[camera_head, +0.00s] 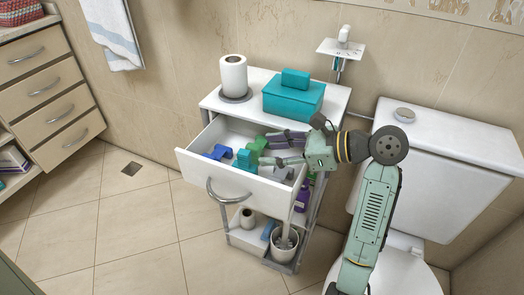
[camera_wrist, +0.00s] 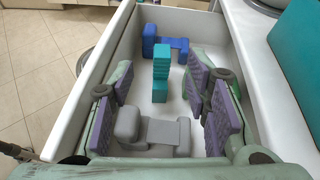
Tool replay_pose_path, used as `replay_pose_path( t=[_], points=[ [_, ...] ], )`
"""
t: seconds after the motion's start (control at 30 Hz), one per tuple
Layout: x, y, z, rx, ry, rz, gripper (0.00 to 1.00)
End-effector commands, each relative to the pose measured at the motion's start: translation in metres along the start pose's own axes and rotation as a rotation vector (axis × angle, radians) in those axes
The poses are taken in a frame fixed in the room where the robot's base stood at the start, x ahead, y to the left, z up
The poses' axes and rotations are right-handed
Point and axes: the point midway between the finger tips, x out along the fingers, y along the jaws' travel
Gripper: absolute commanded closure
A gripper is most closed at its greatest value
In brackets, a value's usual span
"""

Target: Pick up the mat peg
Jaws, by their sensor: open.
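No piece is labelled, so I cannot tell which one is the mat peg. A grey piece (camera_wrist: 158,131) with a thick rounded end lies in the open drawer, low in the wrist view, between my fingers. A teal block-shaped piece (camera_wrist: 161,63) is farther along the drawer, and a blue piece (camera_wrist: 165,43) is beyond it. The head view also shows the teal piece (camera_head: 244,160) and the blue piece (camera_head: 218,152). My gripper (camera_wrist: 163,85) is open and reaches into the drawer, its purple-padded fingers apart with nothing held. It shows from the side in the head view (camera_head: 267,150).
The white drawer (camera_head: 226,178) is pulled out; its walls rise around the pieces. Above, the cabinet top holds a teal box (camera_head: 294,98) and a paper roll (camera_head: 233,75). A toilet (camera_head: 445,138) stands at the right. A green patch (camera_head: 257,146) shows near my fingers.

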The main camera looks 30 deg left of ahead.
Motion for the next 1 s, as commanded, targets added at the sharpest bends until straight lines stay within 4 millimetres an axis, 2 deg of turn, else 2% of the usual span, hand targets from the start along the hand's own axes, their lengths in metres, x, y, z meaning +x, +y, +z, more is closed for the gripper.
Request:
replay_pose_path(
  t=[0.13,0.4,0.63,0.83,1.0],
  points=[
    [0.000,0.005,-0.008,0.055,0.010,0.024,0.57],
    [0.040,0.006,-0.007,0.056,0.010,0.025,0.57],
    [0.058,0.004,-0.004,0.055,0.010,0.025,0.57],
    [0.089,0.001,0.001,0.055,0.010,0.025,0.57],
    [0.102,0.001,0.000,0.054,0.011,0.022,0.57]
  ],
)
